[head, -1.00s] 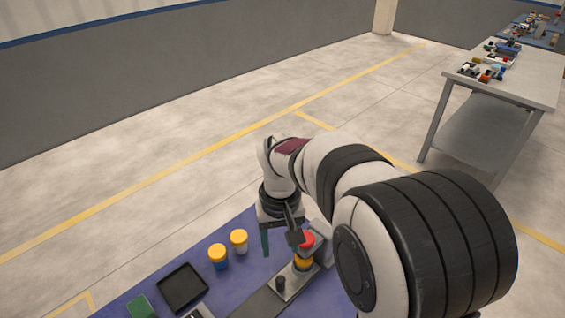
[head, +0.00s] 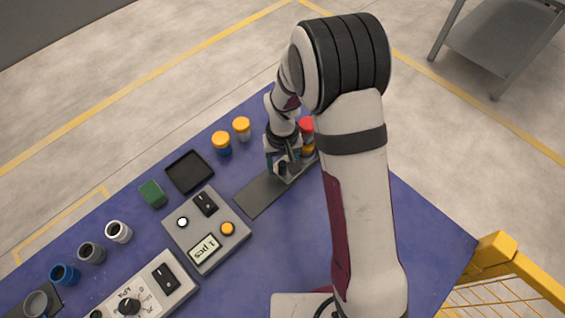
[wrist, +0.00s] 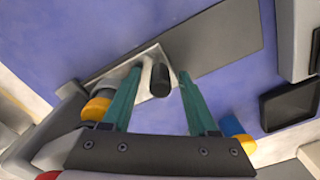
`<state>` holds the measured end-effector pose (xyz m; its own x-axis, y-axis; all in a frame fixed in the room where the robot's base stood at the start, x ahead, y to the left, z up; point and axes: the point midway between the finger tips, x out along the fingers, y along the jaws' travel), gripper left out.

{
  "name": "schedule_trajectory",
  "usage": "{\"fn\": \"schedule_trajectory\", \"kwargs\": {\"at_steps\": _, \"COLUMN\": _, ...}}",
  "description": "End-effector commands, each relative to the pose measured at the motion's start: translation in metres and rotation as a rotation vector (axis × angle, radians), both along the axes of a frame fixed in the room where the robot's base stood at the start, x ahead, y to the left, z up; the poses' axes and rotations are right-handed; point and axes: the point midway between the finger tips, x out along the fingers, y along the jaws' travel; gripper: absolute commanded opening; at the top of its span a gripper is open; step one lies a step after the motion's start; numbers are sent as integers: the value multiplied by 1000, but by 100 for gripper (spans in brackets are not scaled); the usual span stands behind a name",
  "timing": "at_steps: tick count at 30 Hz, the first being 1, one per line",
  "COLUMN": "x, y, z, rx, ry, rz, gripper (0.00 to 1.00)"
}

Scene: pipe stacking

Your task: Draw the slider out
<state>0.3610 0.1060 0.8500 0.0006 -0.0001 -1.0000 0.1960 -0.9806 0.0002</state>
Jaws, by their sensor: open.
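The slider is a light metal plate (wrist: 146,56) with a black upright knob (wrist: 160,80), on a dark grey flat track (head: 258,194). The knob stands between the two green fingers of my gripper (wrist: 160,74) in the wrist view, with a gap on each side. My gripper (head: 280,168) is open and low over the slider in the head view, where it hides part of the plate and knob. A stack with a red top (head: 307,124) and a yellow part (head: 308,149) stands at the far end of the slider, partly behind my arm.
Two yellow-capped pieces (head: 221,140) (head: 242,126) stand left of my gripper. A black tray (head: 190,172), a green block (head: 152,194) and a control box with a display (head: 205,248) lie further left. The near track is bare, and the blue mat (head: 285,255) is clear in front.

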Motion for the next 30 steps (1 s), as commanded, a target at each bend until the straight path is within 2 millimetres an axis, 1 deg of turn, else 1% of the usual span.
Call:
{"fn": "schedule_trajectory", "kwargs": {"at_steps": 2, "x": 0, "y": 0, "z": 0, "rx": 0, "ry": 0, "rz": 0, "gripper": 59}}
{"fn": "schedule_trajectory", "kwargs": {"at_steps": 3, "x": 0, "y": 0, "z": 0, "rx": 0, "ry": 0, "rz": 0, "gripper": 52}}
{"fn": "schedule_trajectory", "kwargs": {"at_steps": 8, "x": 0, "y": 0, "z": 0, "rx": 0, "ry": 0, "rz": 0, "gripper": 23}}
{"fn": "schedule_trajectory", "kwargs": {"at_steps": 9, "x": 0, "y": 0, "z": 0, "rx": 0, "ry": 0, "rz": 0, "gripper": 16}}
{"fn": "schedule_trajectory", "kwargs": {"at_steps": 12, "x": 0, "y": 0, "z": 0, "rx": 0, "ry": 0, "rz": 0, "gripper": 0}}
{"fn": "schedule_trajectory", "kwargs": {"at_steps": 30, "x": 0, "y": 0, "z": 1, "rx": 0, "ry": 1, "rz": 0, "gripper": 0}}
